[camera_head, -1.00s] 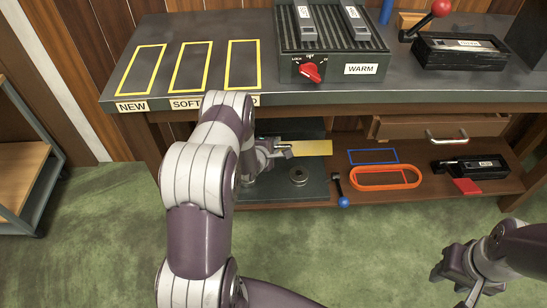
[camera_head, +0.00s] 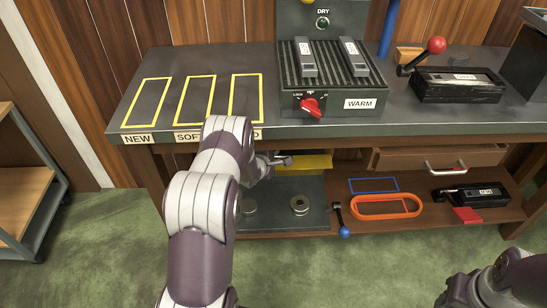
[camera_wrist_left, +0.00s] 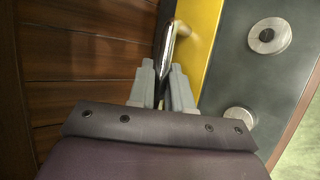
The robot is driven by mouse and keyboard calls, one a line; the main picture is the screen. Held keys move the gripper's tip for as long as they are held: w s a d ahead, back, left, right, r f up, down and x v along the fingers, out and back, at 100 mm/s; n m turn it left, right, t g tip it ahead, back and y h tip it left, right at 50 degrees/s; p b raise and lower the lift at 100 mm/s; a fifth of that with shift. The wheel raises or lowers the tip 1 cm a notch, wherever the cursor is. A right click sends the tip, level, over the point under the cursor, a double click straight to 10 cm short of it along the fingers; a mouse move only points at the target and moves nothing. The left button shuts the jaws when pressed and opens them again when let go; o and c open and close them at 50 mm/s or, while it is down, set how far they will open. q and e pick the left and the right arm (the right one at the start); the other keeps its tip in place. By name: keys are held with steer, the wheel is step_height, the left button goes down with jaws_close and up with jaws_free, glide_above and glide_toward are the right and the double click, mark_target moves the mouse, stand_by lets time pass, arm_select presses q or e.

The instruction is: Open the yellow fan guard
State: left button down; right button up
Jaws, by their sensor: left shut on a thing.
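The yellow fan guard (camera_head: 304,162) is a flat yellow panel under the bench top, over the dark base plate on the lower shelf. It also shows in the left wrist view (camera_wrist_left: 203,30). My left gripper (camera_head: 284,161) is at the guard's left part. In the left wrist view its fingers (camera_wrist_left: 163,88) are shut on a metal handle (camera_wrist_left: 171,42) beside the yellow panel. The arm hides part of the guard's left side. My right gripper (camera_head: 462,297) is low at the right, partly cut off, and its fingers are not clear.
Two round metal discs (camera_head: 299,204) sit on the base plate (camera_head: 275,213). A blue-knobbed lever (camera_head: 342,222) and an orange ring (camera_head: 386,206) are to the right. The bench top's edge (camera_head: 300,130) is just above the gripper. Green floor is clear in front.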

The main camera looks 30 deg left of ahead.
arm_select(q)
steer(key=c, duration=1.1)
jaws_free()
steer(key=shift+s+r, duration=0.25)
steer(key=shift+s, duration=0.05)
steer(key=p+v, duration=0.4)
steer(key=v, duration=0.8)
steer(key=shift+p, duration=0.3)
